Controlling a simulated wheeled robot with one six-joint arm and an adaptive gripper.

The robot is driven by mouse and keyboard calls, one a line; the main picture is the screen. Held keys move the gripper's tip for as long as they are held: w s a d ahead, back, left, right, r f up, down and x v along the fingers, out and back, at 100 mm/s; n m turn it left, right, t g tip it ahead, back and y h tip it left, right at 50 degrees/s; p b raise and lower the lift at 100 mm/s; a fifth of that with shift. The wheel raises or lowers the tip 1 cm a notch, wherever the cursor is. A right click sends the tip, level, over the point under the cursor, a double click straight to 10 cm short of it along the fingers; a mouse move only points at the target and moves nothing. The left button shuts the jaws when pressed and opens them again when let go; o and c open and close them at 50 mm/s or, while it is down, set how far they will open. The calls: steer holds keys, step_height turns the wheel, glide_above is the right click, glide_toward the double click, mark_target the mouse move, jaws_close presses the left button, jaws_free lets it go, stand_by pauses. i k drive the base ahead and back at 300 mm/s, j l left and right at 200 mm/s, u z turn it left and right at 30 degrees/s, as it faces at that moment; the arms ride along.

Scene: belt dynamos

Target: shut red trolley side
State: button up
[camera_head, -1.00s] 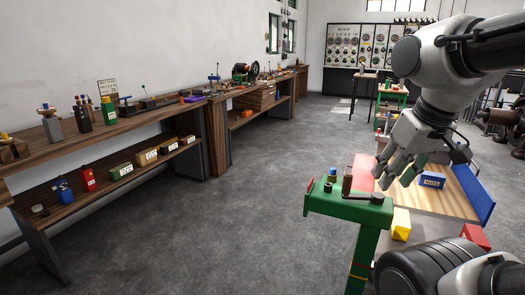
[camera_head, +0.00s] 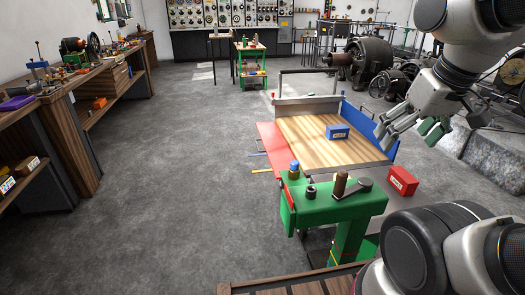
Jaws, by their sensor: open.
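The trolley has a wooden deck (camera_head: 310,140) with a grey end board at its far end. Its red side (camera_head: 272,150) is on the left and hangs folded outward, below the deck's level. Its blue side (camera_head: 358,122) stands up along the right edge. A blue box (camera_head: 338,132) with a white label sits on the deck. My gripper (camera_head: 388,134) is open and empty, pointing down-left in front of the blue side in the picture. It is apart from the red side, with the deck's width between them.
A green stand (camera_head: 335,206) with a small vice-like tool and a blue-topped bottle is in front of the trolley. A red box (camera_head: 402,181) lies right of it. Workbenches (camera_head: 75,125) line the left wall. Grey floor left of the trolley is clear.

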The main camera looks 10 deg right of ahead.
mark_target(280, 155)
steer(key=k+j+z, duration=0.1)
steer(key=j+z, duration=0.35)
steer(key=j, duration=1)
steer(key=i+j, duration=0.1)
steer(key=j, duration=0.25)
steer(key=i+j, duration=0.8)
steer(key=j, duration=0.25)
steer(key=i+l, duration=0.25)
steer(key=i, duration=0.2)
steer(key=i+l+u, duration=0.1)
steer(key=i+l, duration=0.2)
steer(key=i, duration=0.15)
